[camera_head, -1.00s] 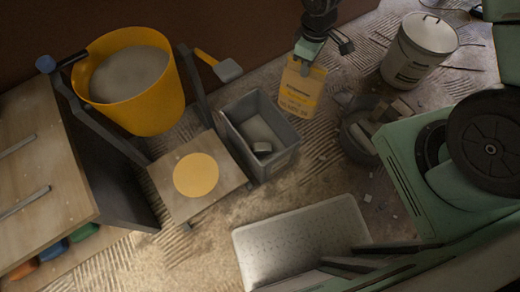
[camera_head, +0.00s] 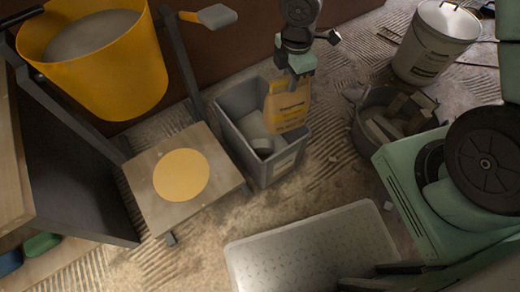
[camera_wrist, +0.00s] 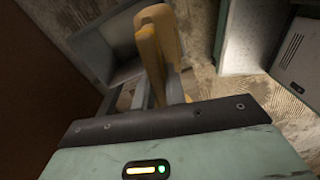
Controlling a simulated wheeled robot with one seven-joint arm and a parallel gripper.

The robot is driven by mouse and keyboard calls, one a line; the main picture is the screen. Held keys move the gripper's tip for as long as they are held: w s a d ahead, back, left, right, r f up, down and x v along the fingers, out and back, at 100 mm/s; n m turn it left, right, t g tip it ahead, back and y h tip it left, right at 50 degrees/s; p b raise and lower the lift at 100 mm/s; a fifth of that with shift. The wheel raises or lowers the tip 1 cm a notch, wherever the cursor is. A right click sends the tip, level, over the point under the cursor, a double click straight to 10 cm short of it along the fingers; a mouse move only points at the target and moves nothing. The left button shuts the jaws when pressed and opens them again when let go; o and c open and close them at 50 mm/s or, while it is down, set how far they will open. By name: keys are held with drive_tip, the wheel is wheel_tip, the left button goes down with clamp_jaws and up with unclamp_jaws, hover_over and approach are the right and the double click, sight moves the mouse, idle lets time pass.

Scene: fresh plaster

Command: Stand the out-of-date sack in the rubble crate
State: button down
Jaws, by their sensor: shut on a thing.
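The sack (camera_head: 287,104) is yellow-orange with a pale band and dark print, and hangs roughly upright. My gripper (camera_head: 297,72) is shut on its top edge. In the head view the sack overlaps the right side of the grey rectangular crate (camera_head: 281,171); I cannot tell whether its bottom is below the rim.
A round dark tub (camera_head: 372,140) with rubble pieces stands right of the crate, and a white lidded bucket (camera_head: 425,55) behind it. Left are a wooden platform (camera_head: 150,215) with a yellow disc and a large yellow tub (camera_head: 125,85). A pale textured tray (camera_head: 310,250) lies in front.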

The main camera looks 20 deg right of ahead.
sight(286, 90)
drive_tip(key=f+n+b, duration=0.1)
drive_tip(key=f, duration=0.1)
drive_tip(key=a+f+n+b, duration=0.1)
drive_tip(key=f+b, duration=0.1)
drive_tip(key=shift+w, duration=0.1)
wheel_tip(286, 90, down, 27)
drive_tip(key=b, duration=1.6)
drive_tip(key=shift+f+b, duration=0.2)
drive_tip(key=shift+b, duration=0.15)
drive_tip(key=shift+f, duration=0.2)
drive_tip(key=c, duration=1.5)
unclamp_jaws()
drive_tip(key=shift+o, duration=0.2)
drive_tip(key=shift+r, duration=0.1)
